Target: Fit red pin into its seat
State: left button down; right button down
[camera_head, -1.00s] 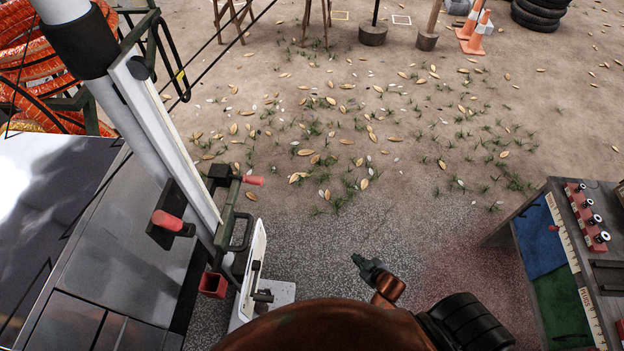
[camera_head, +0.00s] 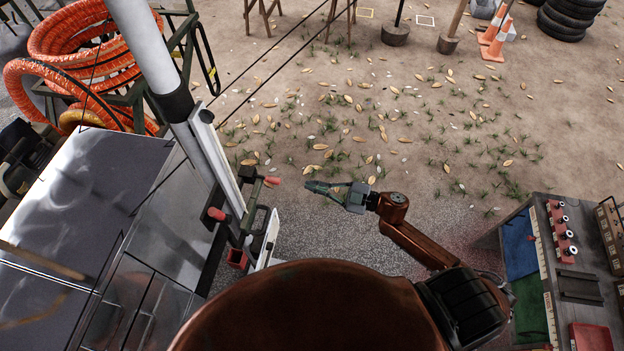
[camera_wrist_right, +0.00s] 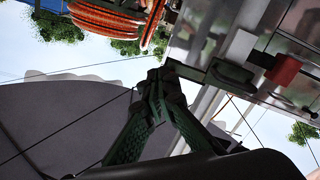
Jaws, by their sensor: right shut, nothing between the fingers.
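Two red cylindrical pieces show on the compressor cart's side: a far one (camera_head: 272,180) on a dark bracket and a near one (camera_head: 216,214) beside the white mast. I cannot tell which, if either, is the red pin. A square red open-ended piece (camera_head: 236,257) sits below them; I cannot tell if it is the seat. My right gripper (camera_head: 308,186) is shut and empty, pointing left at the far red piece, with a small gap. In the wrist view its fingertips (camera_wrist_right: 155,78) meet near a dark bracket, with a red block (camera_wrist_right: 284,70) to the right. My left gripper is out of view.
The grey cart top (camera_head: 100,185) fills the left. A workbench at right has a blue mat (camera_head: 519,246), a small red item (camera_head: 531,238), a red rack of knobs (camera_head: 561,232) and a red tray (camera_head: 590,338). Leaf-strewn ground between is open.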

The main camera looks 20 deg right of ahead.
jog(key=w+a+r+n+g+y, duration=0.1)
jog(key=a+r, duration=0.2)
jog(key=a, duration=0.3)
jog(key=shift+w+a+g, duration=0.3)
jog(key=shift+w+a, duration=0.05)
jog(key=shift+w+a+p, duration=0.35)
jog(key=shift+a, duration=0.1)
dwell(0.6)
jog(key=v, duration=1.4)
jog(key=shift+s+d+p, duration=0.25)
jog(key=shift+d+p, duration=0.1)
